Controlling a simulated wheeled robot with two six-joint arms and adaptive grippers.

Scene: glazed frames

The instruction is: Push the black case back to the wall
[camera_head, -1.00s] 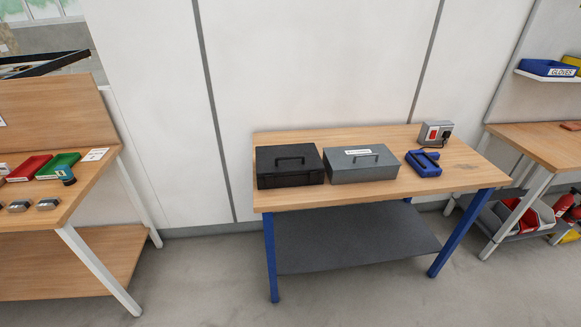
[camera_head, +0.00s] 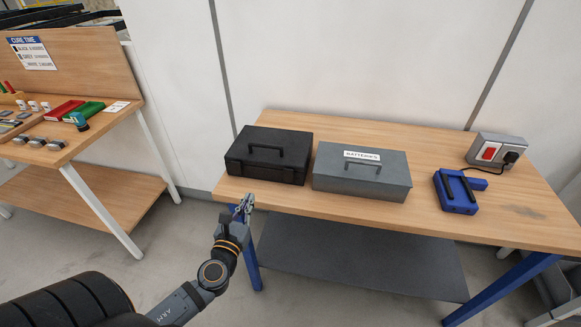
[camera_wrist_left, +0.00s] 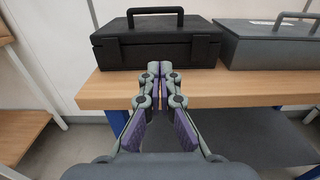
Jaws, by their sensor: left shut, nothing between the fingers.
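The black case (camera_head: 268,155) sits upright on the left part of the wooden table (camera_head: 480,232), near its front edge. It has a handle on its lid, and a strip of bare tabletop lies between it and the wall (camera_head: 350,60). In the left wrist view the black case (camera_wrist_left: 155,47) is straight ahead. My left gripper (camera_head: 245,203) is at the table's front edge, just in front of the case. Its fingertips (camera_wrist_left: 160,70) are together and empty; I cannot tell whether they touch the case. My right gripper is not in view.
A grey box labelled batteries (camera_head: 362,173) stands close to the right of the case. A blue device (camera_head: 457,190) and a grey socket box with a red switch (camera_head: 496,150) are further right. Another bench (camera_head: 120,205) stands at the left.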

